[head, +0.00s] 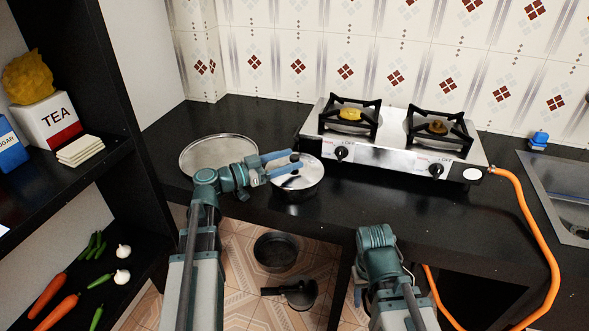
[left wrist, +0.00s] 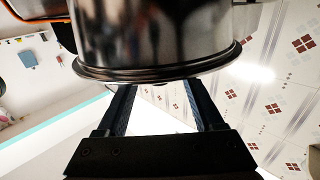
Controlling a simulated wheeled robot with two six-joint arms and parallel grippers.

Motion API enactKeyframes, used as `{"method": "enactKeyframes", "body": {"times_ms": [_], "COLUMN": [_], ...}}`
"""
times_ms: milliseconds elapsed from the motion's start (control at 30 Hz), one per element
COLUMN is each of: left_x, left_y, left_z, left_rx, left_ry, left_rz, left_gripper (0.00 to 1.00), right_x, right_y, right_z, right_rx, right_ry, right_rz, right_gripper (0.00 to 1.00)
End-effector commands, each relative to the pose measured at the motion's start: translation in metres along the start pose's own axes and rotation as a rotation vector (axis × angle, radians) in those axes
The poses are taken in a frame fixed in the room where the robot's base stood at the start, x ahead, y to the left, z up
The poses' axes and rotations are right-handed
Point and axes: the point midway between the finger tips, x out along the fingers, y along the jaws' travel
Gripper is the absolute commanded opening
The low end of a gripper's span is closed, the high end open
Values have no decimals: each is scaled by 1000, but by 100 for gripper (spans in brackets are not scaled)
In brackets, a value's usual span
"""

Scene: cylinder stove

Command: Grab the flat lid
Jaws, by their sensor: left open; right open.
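A shiny round pot (head: 296,186) with a flat metal lid (head: 305,173) stands on the black counter, left of the stove. My left gripper (head: 292,162) is open, with its two blue fingers spread over the lid near a small dark knob. In the left wrist view the pot (left wrist: 150,35) appears upside down. Its rim is close to the open left gripper (left wrist: 158,88), and I see nothing clamped between the fingers. My right wrist is low, in front of the counter, and its fingers are hidden.
A wide, shallow round disc (head: 218,153) with a metal rim lies left of the pot. A two-burner stove (head: 390,150) stands to the right, with an orange hose (head: 540,240) and a sink (head: 565,195) beyond. Pans (head: 276,252) are below the counter.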

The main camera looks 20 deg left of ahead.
Motion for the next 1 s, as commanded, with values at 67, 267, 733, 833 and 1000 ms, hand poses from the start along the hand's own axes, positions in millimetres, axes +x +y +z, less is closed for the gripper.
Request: {"method": "enactKeyframes", "body": {"times_ms": [67,267,733,833,1000], "left_x": [2,23,52,52,52], "left_y": [0,1,1,1,1], "left_z": [0,-1,-1,-1,-1], "left_rx": [0,0,0,0,0], "left_ry": [0,0,0,0,0], "left_rz": [1,3,0,0,1], "left_gripper": [69,69,63,45,15], "right_x": [0,-1,-1,-1,-1], "right_y": [0,0,0,0,0], "right_z": [0,0,0,0,0], "right_rx": [0,0,0,0,0], "right_ry": [0,0,0,0,0], "right_rz": [0,0,0,0,0], "right_gripper": [50,50,50,50,50]}}
